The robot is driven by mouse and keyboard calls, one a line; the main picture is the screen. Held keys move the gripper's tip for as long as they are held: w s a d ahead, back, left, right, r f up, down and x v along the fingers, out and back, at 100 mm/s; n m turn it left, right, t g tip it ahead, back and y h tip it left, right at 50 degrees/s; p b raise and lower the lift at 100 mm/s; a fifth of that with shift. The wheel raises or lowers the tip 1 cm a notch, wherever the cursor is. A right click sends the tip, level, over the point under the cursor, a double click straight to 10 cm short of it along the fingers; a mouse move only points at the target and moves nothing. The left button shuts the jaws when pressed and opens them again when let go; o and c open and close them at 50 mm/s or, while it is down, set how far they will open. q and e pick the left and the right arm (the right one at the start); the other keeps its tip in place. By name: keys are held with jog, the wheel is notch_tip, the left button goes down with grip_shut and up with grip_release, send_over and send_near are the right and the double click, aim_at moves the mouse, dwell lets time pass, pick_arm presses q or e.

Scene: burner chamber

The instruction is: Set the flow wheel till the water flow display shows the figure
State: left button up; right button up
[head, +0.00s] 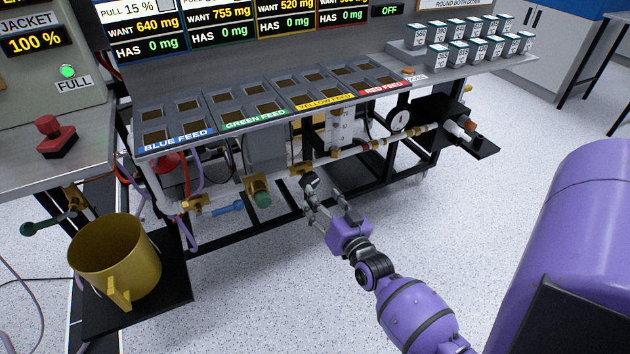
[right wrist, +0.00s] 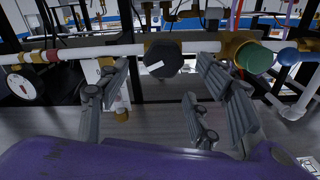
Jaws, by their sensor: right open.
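A dark many-sided wheel with a white mark, likely the flow wheel (head: 309,181), sits on the pipe under the feed bench. In the right wrist view the wheel (right wrist: 163,59) is near the top middle. My right gripper (head: 325,203) is open and empty, just in front of and below the wheel. In the right wrist view its fingers (right wrist: 162,72) stand on either side of the wheel in the picture. I cannot tell whether they reach around it; no contact shows. I cannot make out a water flow display. My left gripper is not in view.
A green knob (head: 261,194) and a blue handle (head: 228,208) are on the pipework to the left. A round gauge (head: 400,121) is to the right. The feed bench (head: 222,131) overhangs the pipe. A yellow pot (head: 116,258) stands at lower left. The floor in front is clear.

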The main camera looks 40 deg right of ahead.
jog(key=v, duration=0.4)
jog(key=shift+s, duration=0.2)
dwell(0.3)
